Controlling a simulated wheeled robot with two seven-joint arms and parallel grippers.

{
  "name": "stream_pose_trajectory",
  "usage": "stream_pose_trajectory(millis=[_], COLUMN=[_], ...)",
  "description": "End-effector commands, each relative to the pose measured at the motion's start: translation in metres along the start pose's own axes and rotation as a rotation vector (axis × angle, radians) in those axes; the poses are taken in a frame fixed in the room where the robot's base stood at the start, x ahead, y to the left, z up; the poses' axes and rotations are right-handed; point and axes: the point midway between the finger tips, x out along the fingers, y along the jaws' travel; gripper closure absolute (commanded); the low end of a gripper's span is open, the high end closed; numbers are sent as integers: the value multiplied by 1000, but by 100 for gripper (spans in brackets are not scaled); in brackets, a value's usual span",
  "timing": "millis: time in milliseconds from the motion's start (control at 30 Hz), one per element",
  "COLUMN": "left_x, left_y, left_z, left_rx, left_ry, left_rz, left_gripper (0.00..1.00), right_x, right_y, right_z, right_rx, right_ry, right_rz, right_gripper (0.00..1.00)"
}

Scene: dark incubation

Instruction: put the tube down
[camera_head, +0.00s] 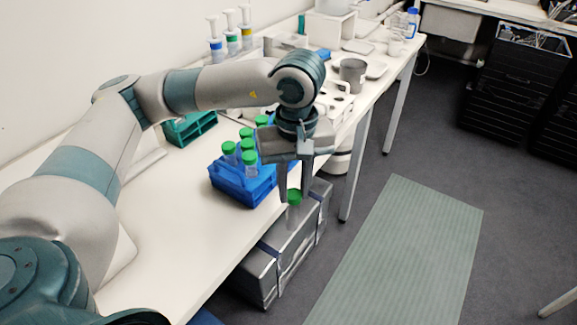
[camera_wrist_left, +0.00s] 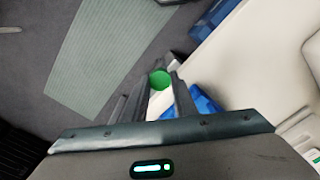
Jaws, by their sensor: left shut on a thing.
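My left gripper (camera_head: 294,198) points down and is shut on a tube with a green cap (camera_head: 294,196). The cap also shows between the fingers in the left wrist view (camera_wrist_left: 160,79). The tube's body shows only faintly below the cap in the head view. In that view the held tube appears past the table's front edge, in front of a grey case. A blue rack (camera_head: 230,188) with several green-capped tubes (camera_head: 249,158) stands on the white table to the left of the gripper. My right gripper is not in view.
The grey case (camera_head: 262,272) sits low beside the white table (camera_head: 180,245). A green rack (camera_head: 188,132) stands behind the blue rack. Pipettes (camera_head: 231,32), a grey cup (camera_head: 353,72) and other labware crowd the table's far part. The near tabletop has bare room.

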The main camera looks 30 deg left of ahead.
Motion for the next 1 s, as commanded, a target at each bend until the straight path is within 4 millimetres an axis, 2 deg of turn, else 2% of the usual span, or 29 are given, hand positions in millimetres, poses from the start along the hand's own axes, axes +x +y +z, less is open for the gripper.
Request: stream_pose_trajectory(millis=[200, 400, 600, 1000], left_x=[33, 52, 58, 58], left_y=[4, 6, 6, 6], left_z=[13, 20, 23, 23], left_rx=[405, 661, 761, 766], left_ry=[-5, -4, -3, -3], left_rz=[6, 12, 16, 16], left_gripper=[100, 100, 100, 100], right_x=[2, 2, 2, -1], right_y=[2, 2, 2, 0], right_z=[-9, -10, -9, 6], right_rx=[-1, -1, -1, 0], right_ry=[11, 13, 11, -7], right_rz=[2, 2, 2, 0], right_gripper=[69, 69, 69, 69])
